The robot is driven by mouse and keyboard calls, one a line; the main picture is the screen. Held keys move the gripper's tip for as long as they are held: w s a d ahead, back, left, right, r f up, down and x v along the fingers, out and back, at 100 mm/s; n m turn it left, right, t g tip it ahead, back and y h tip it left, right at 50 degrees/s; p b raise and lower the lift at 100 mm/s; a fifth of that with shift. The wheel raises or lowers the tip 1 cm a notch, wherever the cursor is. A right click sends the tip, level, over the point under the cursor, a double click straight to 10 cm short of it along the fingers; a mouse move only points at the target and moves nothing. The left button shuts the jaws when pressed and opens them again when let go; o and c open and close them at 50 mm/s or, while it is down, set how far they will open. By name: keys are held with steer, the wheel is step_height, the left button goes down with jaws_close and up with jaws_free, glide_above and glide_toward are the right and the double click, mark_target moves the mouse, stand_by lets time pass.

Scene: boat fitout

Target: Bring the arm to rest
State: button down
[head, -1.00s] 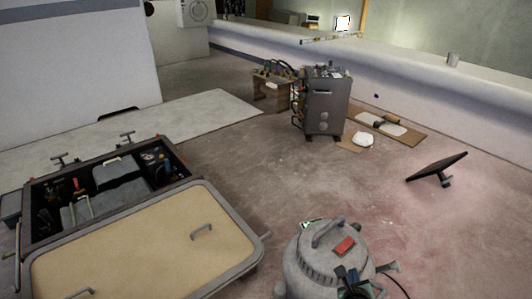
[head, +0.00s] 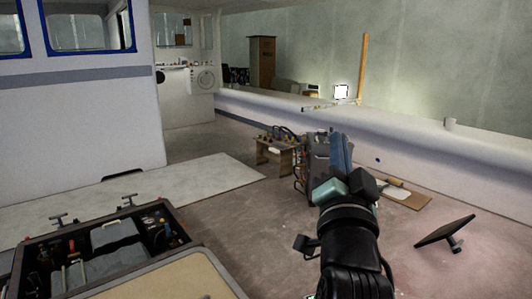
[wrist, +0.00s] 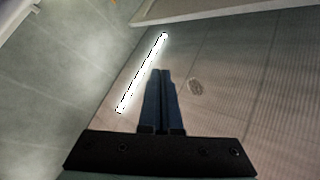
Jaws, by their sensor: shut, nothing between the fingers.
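My gripper (head: 341,142) is raised in front of the camera, right of the middle of the head view, on my black forearm. In the wrist view my gripper (wrist: 160,73) has its two blue-grey fingers side by side and shut, with nothing between them. The fingers touch nothing that I can see. Behind them the wrist view shows a bright tube light (wrist: 142,72) and panelled surfaces.
An open toolbox (head: 105,245) with tools is at the lower left. A small wooden bench (head: 275,155) stands behind my gripper, to its left. A dark tilted panel (head: 445,230) stands on the floor at right. A long white ledge (head: 400,143) runs behind.

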steer(key=s+a+r+n+t+y, duration=0.25)
steer(key=s+a+r+n, duration=0.3)
steer(key=s+r, duration=0.4)
steer(key=s+a+r+n+t+y, duration=0.1)
steer(key=s+a+r+n+t, duration=0.35)
steer(key=s, duration=0.75)
step_height(320, 180, up, 21)
steer(key=w+a+g+p, duration=0.1)
steer(key=p, duration=1.7)
steer(key=shift+a+g, duration=0.25)
steer(key=shift+g, duration=0.05)
steer(key=shift+w+f, duration=0.1)
